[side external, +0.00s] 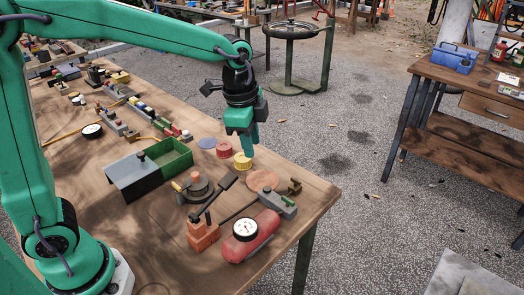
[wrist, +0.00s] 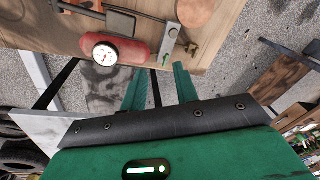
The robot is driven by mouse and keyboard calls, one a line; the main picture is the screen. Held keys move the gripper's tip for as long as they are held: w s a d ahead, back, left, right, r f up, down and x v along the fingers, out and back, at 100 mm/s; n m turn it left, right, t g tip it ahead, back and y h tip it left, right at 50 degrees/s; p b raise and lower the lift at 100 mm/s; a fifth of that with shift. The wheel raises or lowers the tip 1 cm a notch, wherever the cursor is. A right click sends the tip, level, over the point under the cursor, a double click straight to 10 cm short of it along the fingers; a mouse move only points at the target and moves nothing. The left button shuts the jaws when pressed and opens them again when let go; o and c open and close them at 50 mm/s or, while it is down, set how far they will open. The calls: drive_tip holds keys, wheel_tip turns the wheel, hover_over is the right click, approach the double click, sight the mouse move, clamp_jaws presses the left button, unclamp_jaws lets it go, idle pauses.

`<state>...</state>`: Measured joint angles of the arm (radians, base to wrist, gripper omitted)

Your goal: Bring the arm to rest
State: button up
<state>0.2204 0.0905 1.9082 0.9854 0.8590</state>
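My gripper (side external: 249,146) hangs above the table (side external: 150,225), near its far right edge, with its fingers pointing down. In the side view it overlaps the area by a yellow disc (side external: 242,162), and its exact height is hard to judge. In the wrist view, the two green fingers of my gripper (wrist: 162,76) stand apart with a clear gap and nothing between them. Beyond the fingertips, the wrist view shows the table edge with a red tank and white gauge (wrist: 115,52).
A second bench (side external: 465,85) stands right. Open gravel lies between.

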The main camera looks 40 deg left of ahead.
drive_tip(key=s+a+r+n+t, duration=0.1)
drive_tip(key=s+a+n, duration=0.3)
drive_tip(key=s, duration=0.5)
drive_tip(key=s+a+r+n+t, duration=0.2)
drive_tip(key=s+a+n, duration=0.3)
drive_tip(key=s+n, duration=0.3)
drive_tip(key=shift+s+r+t, duration=0.3)
drive_tip(key=shift+s+t, duration=0.1)
drive_tip(key=shift+s, duration=0.05)
